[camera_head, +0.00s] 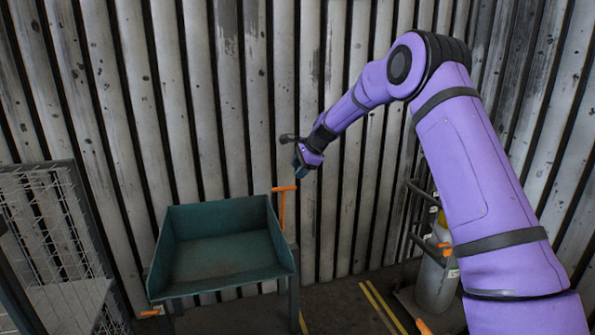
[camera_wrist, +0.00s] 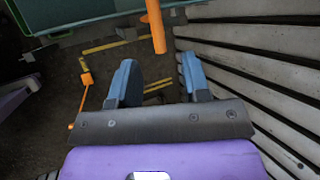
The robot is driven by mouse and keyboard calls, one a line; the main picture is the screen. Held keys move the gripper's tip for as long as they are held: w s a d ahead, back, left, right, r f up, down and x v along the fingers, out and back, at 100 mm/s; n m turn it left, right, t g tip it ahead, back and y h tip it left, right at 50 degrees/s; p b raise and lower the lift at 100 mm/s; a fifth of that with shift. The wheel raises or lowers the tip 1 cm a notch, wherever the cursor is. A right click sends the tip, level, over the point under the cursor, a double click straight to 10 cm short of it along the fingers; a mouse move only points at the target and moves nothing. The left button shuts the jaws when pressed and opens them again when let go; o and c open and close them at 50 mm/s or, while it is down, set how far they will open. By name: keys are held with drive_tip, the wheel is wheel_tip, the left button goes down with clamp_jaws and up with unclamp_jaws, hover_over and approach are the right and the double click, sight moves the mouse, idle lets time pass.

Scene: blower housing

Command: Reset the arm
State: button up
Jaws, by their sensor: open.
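My purple arm reaches in from the right in the head view. My gripper (camera_head: 301,166) hangs in front of the corrugated wall, above and to the right of the green tray. In the wrist view my gripper (camera_wrist: 158,75) shows two blue fingers spread apart, with nothing between them but the floor far below. It is open and empty, and touches nothing that I can see.
A green tray (camera_head: 170,248) on legs stands below, with an orange handle (camera_head: 283,208) at its back right; the handle also shows in the wrist view (camera_wrist: 156,28). A wire cage (camera_head: 62,225) stands left. A gas cylinder (camera_head: 436,278) stands right. The corrugated wall (camera_head: 225,120) is close behind.

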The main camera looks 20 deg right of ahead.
drive_tip(key=s+r+n+h, duration=0.1)
drive_tip(key=s+r+n, duration=0.4)
drive_tip(key=s+r, duration=0.7)
drive_tip(key=s+r+n+h, duration=0.1)
drive_tip(key=s+r+n, duration=0.5)
drive_tip(key=s, duration=1)
drive_tip(key=s+d+n+h, duration=0.1)
drive_tip(key=s+n, duration=0.2)
drive_tip(key=s, duration=1.1)
drive_tip(key=s+d+f+n+h, duration=0.1)
drive_tip(key=s+d+n, duration=0.1)
drive_tip(key=s, duration=1.3)
drive_tip(key=shift+s+f+n+h, duration=0.25)
drive_tip(key=shift+n+h, duration=0.05)
drive_tip(key=shift+n, duration=0.2)
